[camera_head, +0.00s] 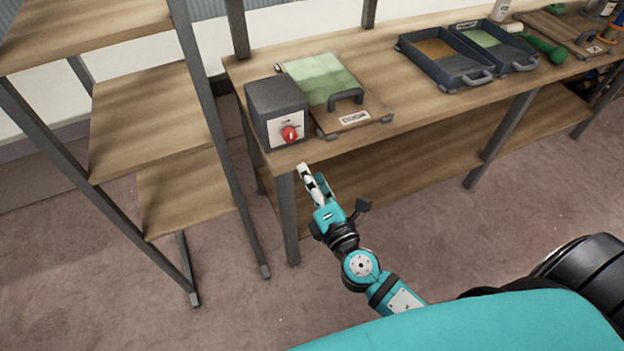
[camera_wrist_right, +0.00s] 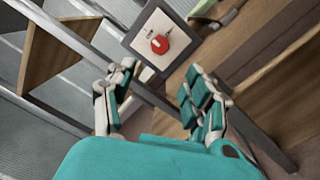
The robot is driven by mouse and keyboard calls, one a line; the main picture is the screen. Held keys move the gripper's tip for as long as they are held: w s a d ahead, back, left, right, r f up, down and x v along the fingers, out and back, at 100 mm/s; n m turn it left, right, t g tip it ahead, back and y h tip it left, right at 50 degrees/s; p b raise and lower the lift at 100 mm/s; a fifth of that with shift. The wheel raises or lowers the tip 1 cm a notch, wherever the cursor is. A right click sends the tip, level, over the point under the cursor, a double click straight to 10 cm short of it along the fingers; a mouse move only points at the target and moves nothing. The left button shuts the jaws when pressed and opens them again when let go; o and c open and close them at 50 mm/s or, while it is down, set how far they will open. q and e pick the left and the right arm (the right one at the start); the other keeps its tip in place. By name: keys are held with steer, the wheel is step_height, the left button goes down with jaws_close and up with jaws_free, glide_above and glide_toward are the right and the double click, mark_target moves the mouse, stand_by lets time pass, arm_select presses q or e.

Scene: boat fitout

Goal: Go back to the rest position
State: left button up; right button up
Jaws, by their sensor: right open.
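My right gripper (camera_head: 313,180) is in front of the workbench's near left corner, just below the front face of a dark grey box (camera_head: 276,106) with a red knob (camera_head: 289,134). In the right wrist view my right gripper (camera_wrist_right: 158,95) has its fingers spread apart with nothing between them. The red knob (camera_wrist_right: 160,44) shows beyond the fingertips, apart from them. My left gripper is not in view.
The wooden workbench (camera_head: 390,58) holds a board with a green panel (camera_head: 322,78) and a black handle, and two dark trays (camera_head: 443,62). A wooden shelf rack (camera_head: 150,110) stands at the left. Open floor (camera_head: 250,310) lies in front.

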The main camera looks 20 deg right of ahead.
steer(key=shift+s, duration=0.25)
stand_by(0.3)
steer(key=s+d+f+m+g, duration=0.2)
steer(key=s+f+m+g, duration=0.1)
steer(key=f, duration=0.7)
steer(key=s+d+f+m+g+h, duration=0.1)
steer(key=s+f+m+g, duration=0.15)
steer(key=f, duration=0.75)
steer(key=s+d+f+m+g, duration=0.2)
steer(key=s+f+m+g, duration=0.1)
steer(key=f, duration=0.8)
steer(key=s+f+m+g, duration=0.3)
steer(key=s+f, duration=0.3)
steer(key=s, duration=0.4)
steer(key=s+d+f+m+g, duration=0.1)
steer(key=s+f+m+g, duration=0.2)
steer(key=s, duration=0.7)
steer(key=s+f+m+g, duration=0.3)
steer(key=s+f+m, duration=0.3)
steer(key=s+f, duration=0.4)
steer(key=shift+d+f, duration=0.15)
steer(key=shift+f, duration=0.35)
